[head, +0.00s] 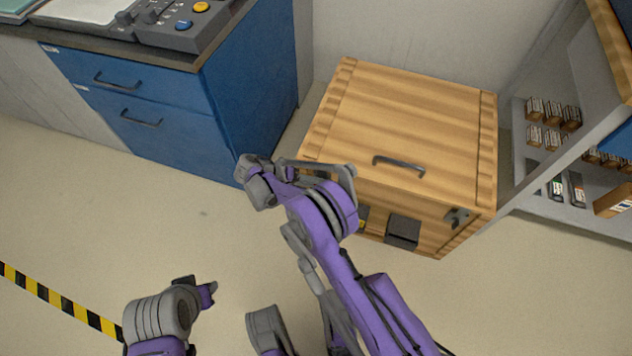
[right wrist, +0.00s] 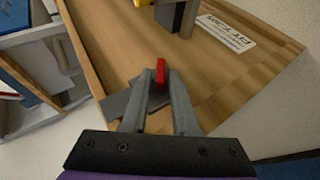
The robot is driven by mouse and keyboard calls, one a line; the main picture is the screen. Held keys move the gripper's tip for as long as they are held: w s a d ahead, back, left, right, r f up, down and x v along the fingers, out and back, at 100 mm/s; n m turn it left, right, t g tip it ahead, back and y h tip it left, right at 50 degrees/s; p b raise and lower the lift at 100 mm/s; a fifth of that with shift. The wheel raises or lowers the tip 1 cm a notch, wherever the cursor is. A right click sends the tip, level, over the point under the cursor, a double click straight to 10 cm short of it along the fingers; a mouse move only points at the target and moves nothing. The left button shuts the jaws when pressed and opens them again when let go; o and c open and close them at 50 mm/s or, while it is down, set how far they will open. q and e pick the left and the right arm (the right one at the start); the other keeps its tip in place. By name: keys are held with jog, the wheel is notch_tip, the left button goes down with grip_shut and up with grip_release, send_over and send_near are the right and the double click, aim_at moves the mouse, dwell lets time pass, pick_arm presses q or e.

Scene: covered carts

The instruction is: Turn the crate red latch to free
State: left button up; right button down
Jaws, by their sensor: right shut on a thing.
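The wooden crate (head: 415,115) stands on the floor against the wall, its lid closed with a dark handle (head: 398,163) on top. In the right wrist view the crate's wooden face (right wrist: 105,55) fills the middle. The red latch (right wrist: 161,68) is a small red tab between the fingertips of my right gripper (right wrist: 160,80), which is shut on it. A grey plate (right wrist: 117,104) lies beside the fingers against the wood. In the head view my right arm covers part of the crate's front, and the red latch is hidden. My left gripper (head: 207,292) is low on the left, away from the crate; its jaw opening is unclear.
A blue drawer cabinet (head: 170,125) stands left of the crate, with a control panel (head: 185,25) on top. A grey shelf (head: 545,165) with several small boxes is close on the right. A label (right wrist: 228,32) is on the crate. Floor at left is clear.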

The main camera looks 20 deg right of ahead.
jog(key=shift+f+n+g+h, duration=0.2)
jog(key=shift+g+h, duration=0.1)
jog(key=shift+h, duration=0.4)
jog(key=shift+f+n+g+h, duration=0.1)
jog(key=shift+n+g+h, duration=0.15)
jog(key=shift+h, duration=0.45)
jog(key=c, duration=0.9)
grip_release()
jog(key=shift+w+a, duration=0.1)
